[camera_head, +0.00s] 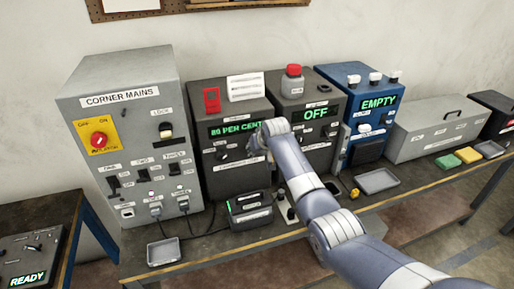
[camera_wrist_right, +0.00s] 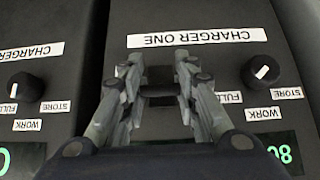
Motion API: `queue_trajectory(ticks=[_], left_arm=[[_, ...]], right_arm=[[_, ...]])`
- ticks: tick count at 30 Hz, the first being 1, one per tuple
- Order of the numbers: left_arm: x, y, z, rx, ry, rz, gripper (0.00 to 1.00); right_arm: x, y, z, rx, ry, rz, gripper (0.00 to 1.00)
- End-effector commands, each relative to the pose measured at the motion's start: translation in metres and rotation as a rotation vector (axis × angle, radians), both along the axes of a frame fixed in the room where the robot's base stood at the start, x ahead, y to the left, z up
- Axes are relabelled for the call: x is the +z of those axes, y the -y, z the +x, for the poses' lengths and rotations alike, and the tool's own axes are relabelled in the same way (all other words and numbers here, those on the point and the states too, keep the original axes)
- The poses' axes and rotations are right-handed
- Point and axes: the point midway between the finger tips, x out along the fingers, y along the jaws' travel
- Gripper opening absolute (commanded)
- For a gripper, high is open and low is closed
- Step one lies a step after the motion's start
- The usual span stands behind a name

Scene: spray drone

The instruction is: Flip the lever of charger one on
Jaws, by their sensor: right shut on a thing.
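In the head view my right arm covers the right part of this face and hides the lever. Whether the lever is up or down cannot be told. My left gripper is not in view.
A second charger (camera_head: 318,157) reading OFF stands close at the right, a red-capped bottle (camera_head: 292,82) on top. The grey CORNER MAINS box (camera_head: 122,135) stands left. A handled dark unit (camera_head: 249,209) and a small tray (camera_head: 164,252) sit in front. A blue EMPTY machine (camera_head: 362,113) stands further right.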

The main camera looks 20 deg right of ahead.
Motion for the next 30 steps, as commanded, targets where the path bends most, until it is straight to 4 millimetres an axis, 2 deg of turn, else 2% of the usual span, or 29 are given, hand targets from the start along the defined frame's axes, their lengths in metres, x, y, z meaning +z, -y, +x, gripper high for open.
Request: queue_trajectory(ticks=[16,17,19,20,30], left_arm=[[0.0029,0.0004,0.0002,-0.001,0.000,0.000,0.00],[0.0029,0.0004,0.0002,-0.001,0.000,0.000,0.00],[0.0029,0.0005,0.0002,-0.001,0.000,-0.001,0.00],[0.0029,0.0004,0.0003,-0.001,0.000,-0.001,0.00],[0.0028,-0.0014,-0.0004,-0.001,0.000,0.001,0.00]], right_arm=[[0.0012,-0.0002,0.0004,0.001,-0.024,-0.001,0.04],[0.0012,-0.0001,0.0005,0.001,-0.023,-0.001,0.30],[0.0014,-0.0001,0.0005,0.001,-0.023,-0.001,0.46],[0.0014,-0.0001,0.0005,0.000,-0.023,-0.001,0.50],[0.0017,-0.0001,0.0003,0.000,-0.023,-0.001,0.50]])
